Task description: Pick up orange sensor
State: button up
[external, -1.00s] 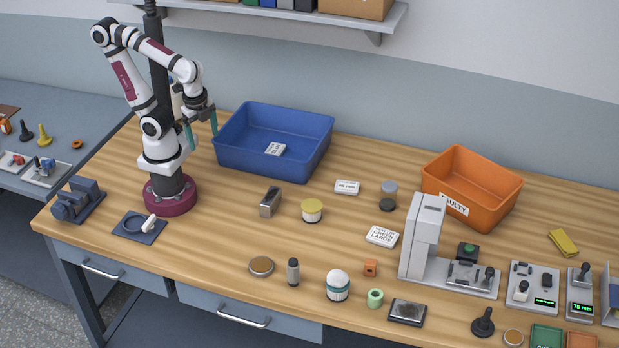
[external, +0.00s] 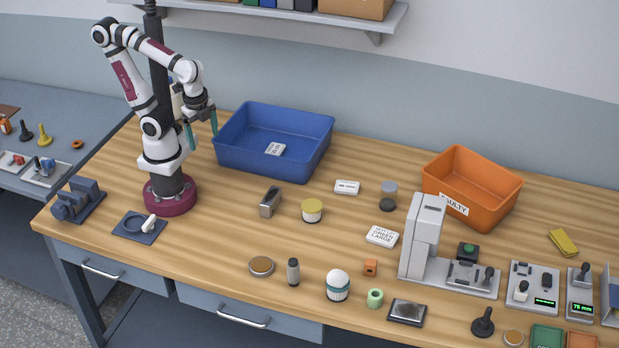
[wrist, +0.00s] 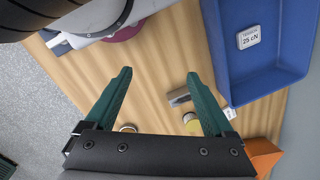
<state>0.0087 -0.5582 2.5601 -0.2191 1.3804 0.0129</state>
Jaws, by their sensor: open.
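The orange sensor appears to be the small orange block (external: 370,267) with a dark spot on its face, on the front middle of the wooden bench, just left of the grey machine. I do not make it out in the wrist view. My gripper (external: 201,128) is raised at the left of the bench, beside the blue bin and far from the orange block. In the wrist view my gripper (wrist: 158,88) shows two green fingers spread apart with nothing between them.
The blue bin (external: 228,159) holds a white label block. An orange bin (external: 484,220) marked FAULTY stands at the right. Close to the orange block are a green ring (external: 375,298), a white-domed jar (external: 338,286), a dark pad (external: 407,312) and the grey machine (external: 424,235).

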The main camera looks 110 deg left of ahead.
dwell(0.3)
jog(key=c, duration=0.3)
jog(key=w+d+f+n+t+h, duration=0.15)
jog(key=w+d, duration=0.35)
jog(key=w, duration=0.5)
jog(key=w+d+f+t+h, duration=0.25)
jog(key=w+d, duration=0.25)
jog(key=w, duration=0.5)
jog(key=n+t+y, duration=0.4)
jog(key=n+t, duration=0.1)
jog(key=t, duration=0.5)
send_near(370, 268)
jog(key=w, duration=0.1)
jog(key=w+a+r, duration=0.1)
jog(key=w, duration=0.1)
jog(key=shift+w+a+r+n, duration=0.15)
jog(key=shift+a+n, duration=0.1)
jog(key=shift+a, duration=0.1)
jog(key=w+f, duration=0.2)
jog(key=w, duration=0.1)
jog(key=w+f, duration=0.1)
jog(key=shift+w+a+f, duration=0.2)
jog(key=shift+a+f, duration=0.1)
jog(key=shift+f, duration=0.05)
jog(key=shift+c, duration=0.2)
